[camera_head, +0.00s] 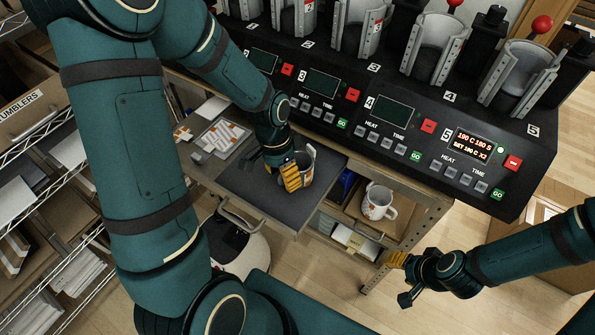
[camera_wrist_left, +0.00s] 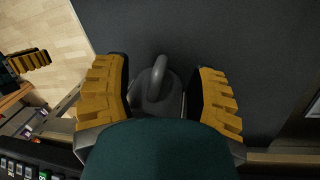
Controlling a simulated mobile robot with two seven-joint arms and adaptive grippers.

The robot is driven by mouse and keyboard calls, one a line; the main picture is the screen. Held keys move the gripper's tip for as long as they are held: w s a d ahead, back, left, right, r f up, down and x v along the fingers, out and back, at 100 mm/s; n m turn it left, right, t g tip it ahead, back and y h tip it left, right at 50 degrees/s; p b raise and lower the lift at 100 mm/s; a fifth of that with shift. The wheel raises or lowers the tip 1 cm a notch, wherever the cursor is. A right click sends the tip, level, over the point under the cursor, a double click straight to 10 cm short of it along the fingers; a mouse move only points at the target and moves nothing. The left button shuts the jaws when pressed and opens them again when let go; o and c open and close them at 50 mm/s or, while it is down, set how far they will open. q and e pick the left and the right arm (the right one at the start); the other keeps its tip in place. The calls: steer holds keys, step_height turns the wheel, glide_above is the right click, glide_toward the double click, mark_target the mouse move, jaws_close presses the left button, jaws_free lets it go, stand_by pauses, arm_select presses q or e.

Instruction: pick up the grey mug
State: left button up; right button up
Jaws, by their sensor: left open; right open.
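The grey mug (camera_head: 308,162) stands on the dark pull-out shelf (camera_head: 250,185) in the head view, partly hidden by my left gripper (camera_head: 290,175). In the left wrist view the dark grey mug (camera_wrist_left: 153,95) lies between the two yellow fingers of my left gripper (camera_wrist_left: 162,80), its handle pointing up in the picture. The fingers are spread, one on each side; a gap shows beside the mug. My wrist hides the lower part. My right gripper (camera_head: 405,278) is open and empty, low at the right; it also shows in the left wrist view (camera_wrist_left: 30,62).
A black press machine (camera_head: 420,140) with several stations and buttons stands behind the shelf. A white mug with an orange pattern (camera_head: 378,203) stands in the compartment to the right. A tray of labels (camera_head: 222,138) lies left of my left gripper. Wire racks fill the left side.

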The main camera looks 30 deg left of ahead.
arm_select(q)
steer(key=shift+d+f, duration=0.15)
steer(key=shift+f, duration=0.4)
steer(key=shift+s, duration=0.1)
jaws_close()
